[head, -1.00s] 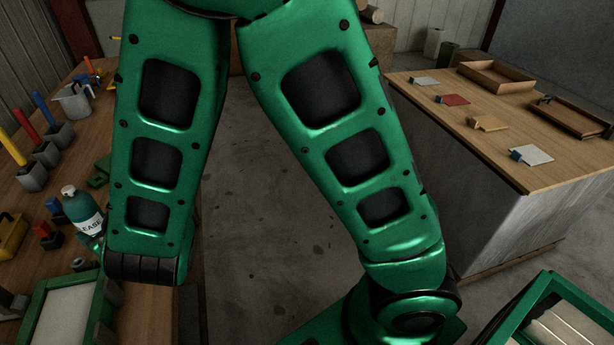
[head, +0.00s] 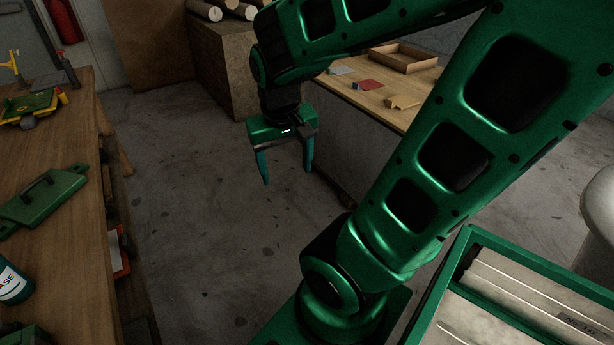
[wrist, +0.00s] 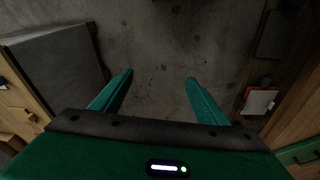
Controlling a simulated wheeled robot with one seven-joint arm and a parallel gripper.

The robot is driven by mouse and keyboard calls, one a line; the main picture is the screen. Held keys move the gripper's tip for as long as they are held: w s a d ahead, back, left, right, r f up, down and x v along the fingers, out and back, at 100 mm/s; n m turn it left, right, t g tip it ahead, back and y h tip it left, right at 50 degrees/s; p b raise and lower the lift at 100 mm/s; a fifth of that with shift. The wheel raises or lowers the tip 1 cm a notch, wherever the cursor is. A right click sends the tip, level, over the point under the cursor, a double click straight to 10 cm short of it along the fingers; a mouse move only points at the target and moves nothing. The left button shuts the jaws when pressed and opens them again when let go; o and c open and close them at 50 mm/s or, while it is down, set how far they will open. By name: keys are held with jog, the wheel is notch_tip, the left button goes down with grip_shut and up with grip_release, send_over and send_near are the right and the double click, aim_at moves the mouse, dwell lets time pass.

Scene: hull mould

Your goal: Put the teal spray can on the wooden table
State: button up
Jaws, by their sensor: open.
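A teal can with a white label ending in "ASE" (head: 14,283) stands on the left wooden bench (head: 75,215) in the head view, cut off by the left edge. I cannot tell from its visible part whether it has a spray top. My gripper (head: 287,176) is open and empty, pointing down over the concrete floor between the left bench and a wood-topped table (head: 412,88). The table is partly hidden behind my arm. In the wrist view, my gripper (wrist: 159,77) has bare floor between its spread fingers.
A green tool (head: 45,198) and a yellow-green item (head: 30,107) lie on the left bench. The wood-topped table holds a shallow tray (head: 403,60) and small coloured pieces. A green-rimmed bin (head: 455,262) is at lower right. Floor between is clear.

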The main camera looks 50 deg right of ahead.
jog(key=s+r+g+y, duration=0.1)
jog(key=s+y, duration=0.1)
jog(key=s, duration=0.6)
jog(key=shift+a+r+m, duration=0.15)
jog(key=shift+r+m, duration=0.1)
jog(key=shift+m, duration=0.05)
jog(key=shift+w+f, duration=0.25)
jog(key=shift+w, duration=0.4)
dwell(1.0)
